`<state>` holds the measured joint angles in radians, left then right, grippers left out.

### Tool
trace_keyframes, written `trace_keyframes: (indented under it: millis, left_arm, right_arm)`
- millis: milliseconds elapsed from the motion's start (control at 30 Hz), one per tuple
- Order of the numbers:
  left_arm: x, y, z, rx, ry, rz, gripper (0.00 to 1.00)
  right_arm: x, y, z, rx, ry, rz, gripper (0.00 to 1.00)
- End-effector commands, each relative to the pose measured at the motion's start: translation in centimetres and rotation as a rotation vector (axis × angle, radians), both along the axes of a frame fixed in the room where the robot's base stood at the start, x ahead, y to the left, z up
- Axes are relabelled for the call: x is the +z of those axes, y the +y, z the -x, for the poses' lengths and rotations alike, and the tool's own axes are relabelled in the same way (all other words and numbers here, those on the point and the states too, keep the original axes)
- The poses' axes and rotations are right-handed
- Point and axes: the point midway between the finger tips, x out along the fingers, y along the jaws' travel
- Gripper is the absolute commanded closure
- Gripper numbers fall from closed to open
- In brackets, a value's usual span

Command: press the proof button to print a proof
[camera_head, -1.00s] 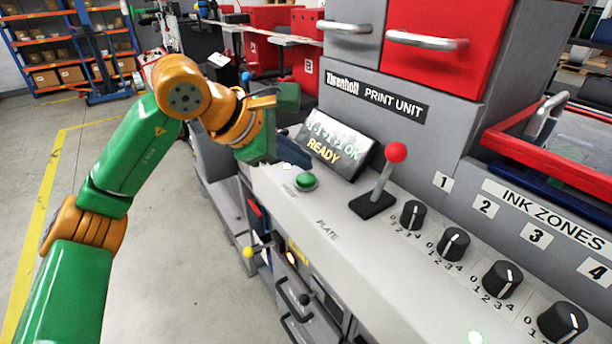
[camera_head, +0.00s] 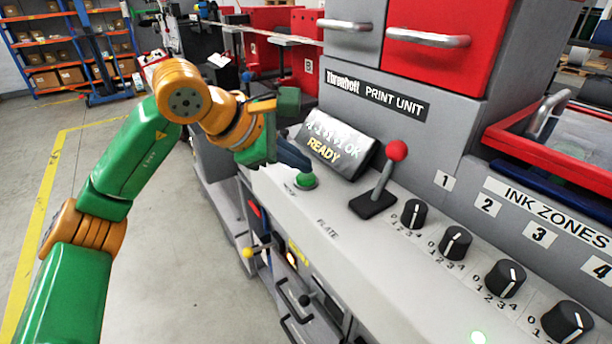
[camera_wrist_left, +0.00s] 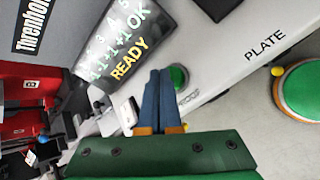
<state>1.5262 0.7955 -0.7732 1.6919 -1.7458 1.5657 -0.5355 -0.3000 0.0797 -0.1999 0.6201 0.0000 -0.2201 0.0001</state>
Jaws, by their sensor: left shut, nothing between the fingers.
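The green proof button (camera_head: 307,181) sits on the light console top, in front of the tilted display (camera_head: 333,150) that reads OK and READY. My left gripper (camera_head: 305,166) is shut and empty, its dark blue fingertips just above or at the button's back edge in the head view. In the left wrist view the shut fingers (camera_wrist_left: 163,90) point beside the green button (camera_wrist_left: 179,76), close to it. I cannot tell whether they touch it. My right gripper is not in view.
A red-knobbed lever (camera_head: 396,152) stands right of the display. Several black ink knobs (camera_head: 455,243) line the console. A red-edged tray (camera_head: 540,150) is at the right. Open floor (camera_head: 150,260) lies left of the console.

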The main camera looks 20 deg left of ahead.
Motion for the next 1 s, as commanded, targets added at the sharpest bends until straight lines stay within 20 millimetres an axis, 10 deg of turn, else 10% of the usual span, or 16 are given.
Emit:
trace_keyframes:
  millis: [1000]
  left_arm:
    - [-1.1, 0.0, 0.0, 0.000, 0.001, -0.001, 1.00]
  right_arm:
    - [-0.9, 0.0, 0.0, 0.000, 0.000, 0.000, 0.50]
